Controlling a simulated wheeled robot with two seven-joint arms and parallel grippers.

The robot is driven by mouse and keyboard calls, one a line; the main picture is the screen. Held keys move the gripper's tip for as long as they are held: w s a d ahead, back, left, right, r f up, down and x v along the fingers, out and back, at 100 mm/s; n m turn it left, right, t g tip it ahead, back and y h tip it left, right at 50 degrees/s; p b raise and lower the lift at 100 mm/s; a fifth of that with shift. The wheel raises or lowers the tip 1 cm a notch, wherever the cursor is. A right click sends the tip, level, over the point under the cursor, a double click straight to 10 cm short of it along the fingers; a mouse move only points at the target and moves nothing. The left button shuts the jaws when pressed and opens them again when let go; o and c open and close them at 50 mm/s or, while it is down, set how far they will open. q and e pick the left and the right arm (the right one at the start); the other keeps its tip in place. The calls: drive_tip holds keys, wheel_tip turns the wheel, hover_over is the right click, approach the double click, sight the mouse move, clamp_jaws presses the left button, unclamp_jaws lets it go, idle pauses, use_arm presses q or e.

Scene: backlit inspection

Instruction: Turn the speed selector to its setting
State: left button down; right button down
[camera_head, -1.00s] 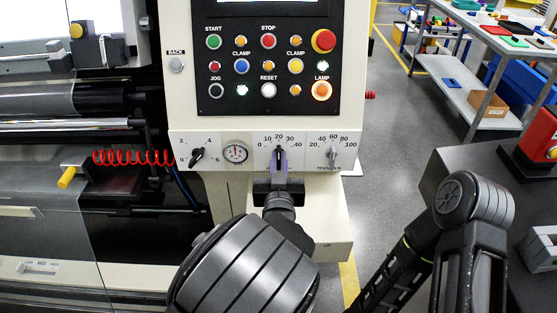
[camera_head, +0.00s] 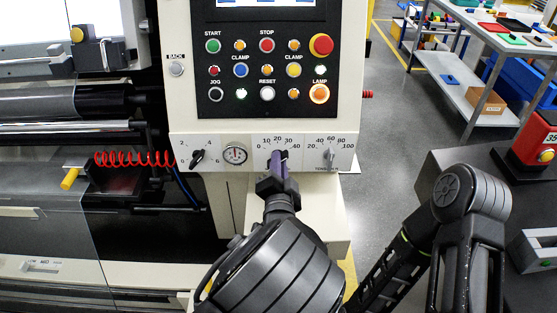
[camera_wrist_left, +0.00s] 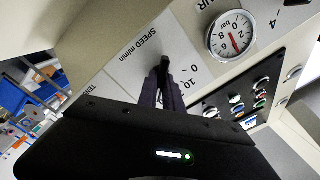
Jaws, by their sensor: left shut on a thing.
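The speed selector (camera_head: 284,155) is a dark knob on the white strip under the button panel, with a scale from 0 to 40. Its pointer leans right of the 20 mark, near 30. In the left wrist view the knob (camera_wrist_left: 164,66) stands beside the "SPEED m/min" label. My left gripper (camera_head: 278,166) is shut on the knob from the front, its fingers partly hiding it; the fingers also show in the left wrist view (camera_wrist_left: 161,90). My right arm shows at the right of the head view, but its gripper is out of view.
A selector (camera_head: 198,157) and a round gauge (camera_head: 235,154) sit left of the speed selector. A tension knob (camera_head: 330,156) sits close on its right. Buttons and lamps fill the black panel (camera_head: 267,107) above. A red coiled hose (camera_head: 135,158) hangs at left.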

use_arm(q)
drive_tip(key=shift+m, duration=0.8)
drive_tip(key=c, duration=1.5)
unclamp_jaws()
drive_tip(key=s+b, duration=0.1)
drive_tip(key=s, duration=0.7)
